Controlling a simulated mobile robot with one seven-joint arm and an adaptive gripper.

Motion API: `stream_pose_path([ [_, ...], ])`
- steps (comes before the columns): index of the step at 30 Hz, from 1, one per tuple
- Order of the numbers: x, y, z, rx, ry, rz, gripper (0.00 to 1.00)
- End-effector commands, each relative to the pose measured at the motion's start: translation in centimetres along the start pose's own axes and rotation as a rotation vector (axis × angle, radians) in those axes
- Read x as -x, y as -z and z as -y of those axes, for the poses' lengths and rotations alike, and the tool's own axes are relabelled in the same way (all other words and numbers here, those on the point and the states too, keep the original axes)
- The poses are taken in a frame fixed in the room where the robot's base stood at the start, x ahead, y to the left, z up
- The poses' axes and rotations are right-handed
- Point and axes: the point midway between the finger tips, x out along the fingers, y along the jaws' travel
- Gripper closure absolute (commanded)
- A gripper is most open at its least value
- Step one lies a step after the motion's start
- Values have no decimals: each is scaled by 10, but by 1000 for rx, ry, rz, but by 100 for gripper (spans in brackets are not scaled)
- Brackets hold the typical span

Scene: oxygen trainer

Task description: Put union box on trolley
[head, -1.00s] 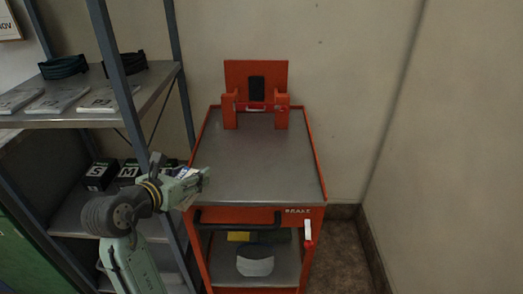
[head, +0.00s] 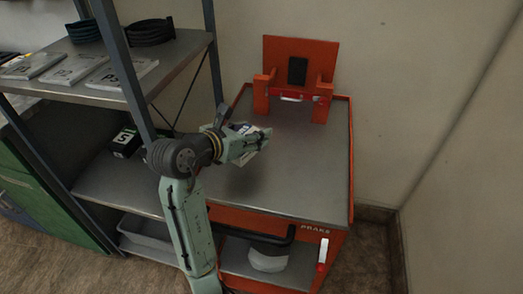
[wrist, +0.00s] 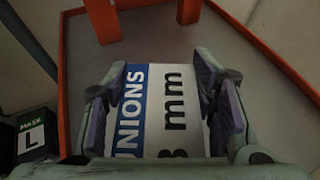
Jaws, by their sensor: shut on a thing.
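The union box (wrist: 165,110) is white with a blue band reading "UNIONS" and black "8 mm" lettering in the wrist view. My gripper (wrist: 165,100) is shut on it, with one finger on each side. In the head view my gripper (head: 258,140) is over the left part of the trolley's top, and a little of the box (head: 243,128) shows beside the fingers. The trolley (head: 300,170) has a grey top and an orange frame. The box appears to be above the top, with a shadow on the surface below.
An orange bracket with a black block (head: 297,70) stands at the trolley's back. Grey shelving (head: 125,190) is close on the left, with black boxes such as a mask box (head: 126,141) and white packs (head: 80,75). The trolley top's middle and right are clear.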

Motion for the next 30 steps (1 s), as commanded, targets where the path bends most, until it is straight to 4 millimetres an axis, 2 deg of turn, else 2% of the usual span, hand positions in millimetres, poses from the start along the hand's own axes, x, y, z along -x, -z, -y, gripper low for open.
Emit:
stream_pose_path([
  [13,-21,52,0,3,-1,1,87],
  [25,-24,56,0,0,-1,2,87],
  [26,-24,57,0,0,-1,1,48],
  [30,-24,57,0,-1,-1,1,38],
])
